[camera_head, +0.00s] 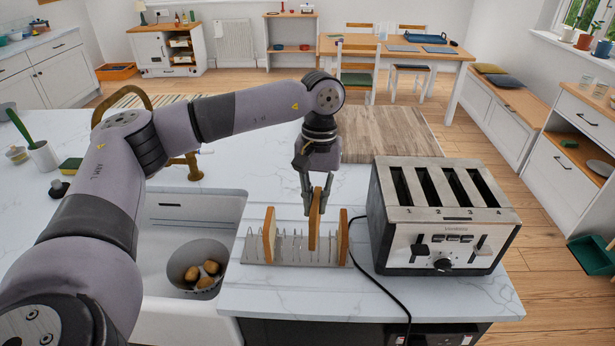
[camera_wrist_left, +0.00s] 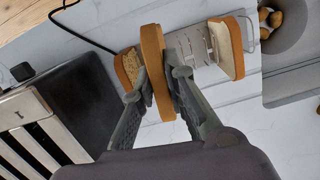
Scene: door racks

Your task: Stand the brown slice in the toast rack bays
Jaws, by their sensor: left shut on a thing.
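My left gripper (camera_head: 316,208) points down over the silver toast rack (camera_head: 290,262), shut on a brown slice (camera_head: 314,232). The slice hangs upright, edge-on to the head view, between the two slices at the rack's ends. Its lower edge overlaps the rack wires; I cannot tell whether it is inside a bay. One slice (camera_head: 269,236) stands at the rack's left end, another (camera_head: 343,238) at its right end. In the left wrist view the held slice (camera_wrist_left: 152,55) sits between the fingers, with the rack (camera_wrist_left: 195,44) partly hidden behind it. My right gripper is not in view.
A four-slot toaster (camera_head: 440,235) stands close to the rack's right, its black cable (camera_head: 375,280) running along the counter. A sink (camera_head: 170,230) with a bowl of brown round items (camera_head: 205,275) lies to the left. The counter's front edge is near the rack.

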